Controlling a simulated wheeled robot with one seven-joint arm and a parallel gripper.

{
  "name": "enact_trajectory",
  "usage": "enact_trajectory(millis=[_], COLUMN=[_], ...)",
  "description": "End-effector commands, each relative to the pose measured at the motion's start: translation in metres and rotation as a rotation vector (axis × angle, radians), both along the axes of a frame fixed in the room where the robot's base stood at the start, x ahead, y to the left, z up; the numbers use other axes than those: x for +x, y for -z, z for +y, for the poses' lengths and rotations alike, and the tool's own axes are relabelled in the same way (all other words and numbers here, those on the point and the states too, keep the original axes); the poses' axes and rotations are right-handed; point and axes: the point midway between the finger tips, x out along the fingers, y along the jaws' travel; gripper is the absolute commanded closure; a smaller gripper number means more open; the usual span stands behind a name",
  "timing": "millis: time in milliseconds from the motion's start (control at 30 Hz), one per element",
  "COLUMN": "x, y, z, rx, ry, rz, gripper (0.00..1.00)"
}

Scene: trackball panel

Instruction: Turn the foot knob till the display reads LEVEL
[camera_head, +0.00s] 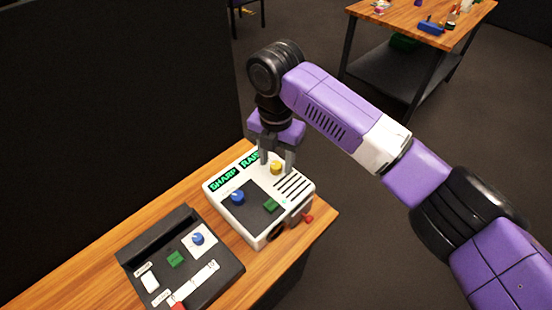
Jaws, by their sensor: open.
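A white device (225,212) stands on the wooden table and carries two dark displays with green letters. The left display (223,180) reads SHARP. The right display (250,160) shows letters like RAIS, with its end hidden by my gripper. A yellow knob (277,167) is on the device's top near the back, and a blue knob (237,197) is on its dark panel; no label shows which is the foot knob. My gripper (277,162) points down over the yellow knob, open, with one finger on each side of it. I cannot tell whether the fingers touch it.
The device also has a green button (271,206), slots and a red part (308,218) on its right side. A dark panel box (206,283) with a blue knob, green button and sliders lies in front left. A dark partition (100,110) stands behind.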

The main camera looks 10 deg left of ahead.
Motion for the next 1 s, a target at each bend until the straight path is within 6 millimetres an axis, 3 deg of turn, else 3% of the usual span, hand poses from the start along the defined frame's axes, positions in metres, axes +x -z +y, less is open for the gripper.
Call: enact_trajectory(millis=[300,567,1000], x=[0.0001,0.0,-0.0004], y=[0.0041,0.0038,0.0011], z=[0.0002,0.0002,0.0007], rx=[0.001,0.001,0.002], ry=[0.0,0.0,0.067], rz=[0.0,0.0,0.001], gripper=[0.52,1.0,1.0])
